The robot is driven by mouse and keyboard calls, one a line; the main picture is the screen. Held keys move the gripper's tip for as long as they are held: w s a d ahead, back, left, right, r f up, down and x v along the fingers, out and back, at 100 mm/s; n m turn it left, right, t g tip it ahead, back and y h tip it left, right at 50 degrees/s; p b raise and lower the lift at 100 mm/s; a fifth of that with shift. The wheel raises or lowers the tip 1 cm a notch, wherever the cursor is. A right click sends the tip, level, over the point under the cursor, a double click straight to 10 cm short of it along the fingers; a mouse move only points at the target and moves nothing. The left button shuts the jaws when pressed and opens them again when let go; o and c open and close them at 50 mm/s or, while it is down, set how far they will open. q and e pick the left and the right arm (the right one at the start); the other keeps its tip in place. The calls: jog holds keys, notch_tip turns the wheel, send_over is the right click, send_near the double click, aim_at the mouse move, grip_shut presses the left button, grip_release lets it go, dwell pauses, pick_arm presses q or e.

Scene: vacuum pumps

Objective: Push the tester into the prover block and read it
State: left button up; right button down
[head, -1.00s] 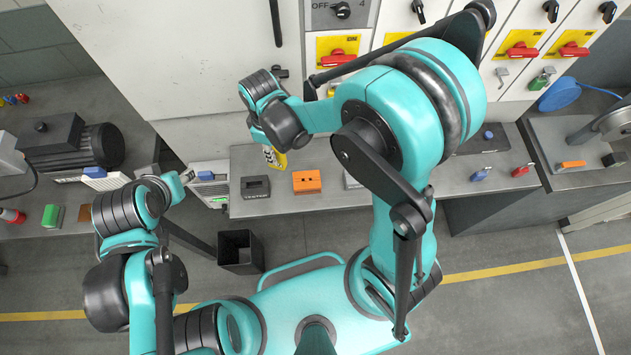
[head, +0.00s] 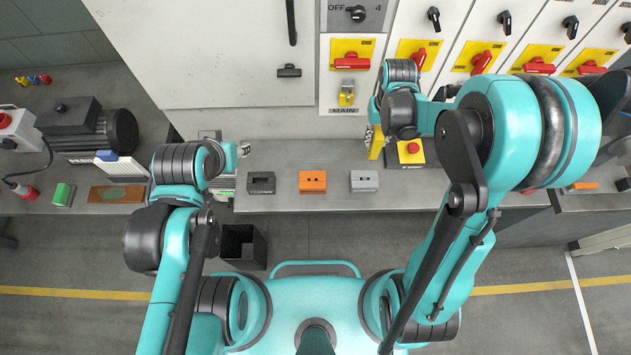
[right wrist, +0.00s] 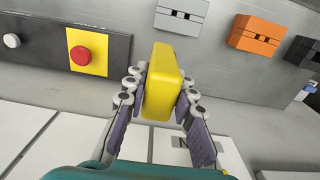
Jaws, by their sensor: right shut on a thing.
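My right gripper (right wrist: 161,88) is shut on the yellow tester (right wrist: 161,80), holding it by its sides. In the head view the tester (head: 376,142) is above the bench, right of the grey block, its display not readable. The orange two-slot block (head: 313,181), likely the prover block, sits on the bench between a dark block (head: 261,183) and a grey block (head: 364,181). The orange block (right wrist: 258,36) also shows in the right wrist view, apart from the tester. My left gripper (head: 241,151) is left of the dark block; its jaws are too small to judge.
A yellow panel with a red button (head: 411,152) is close right of the tester. Cabinets with red switches (head: 351,62) stand behind the bench. A motor (head: 90,130) and a green block (head: 63,194) lie left. A black bin (head: 242,246) stands on the floor.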

dwell(0.7)
jog(key=shift+a+n, duration=0.3)
jog(key=shift+a, duration=0.1)
jog(key=s+a+r+n+p, duration=0.1)
jog(key=s+a+r+n, duration=0.1)
jog(key=a+n, duration=0.6)
jog(key=s+a+r+n+p, duration=0.2)
jog(key=s+a+n, duration=0.2)
jog(key=a+n, duration=0.5)
jog(key=shift+s+a+r, duration=0.15)
jog(key=shift+s, duration=0.2)
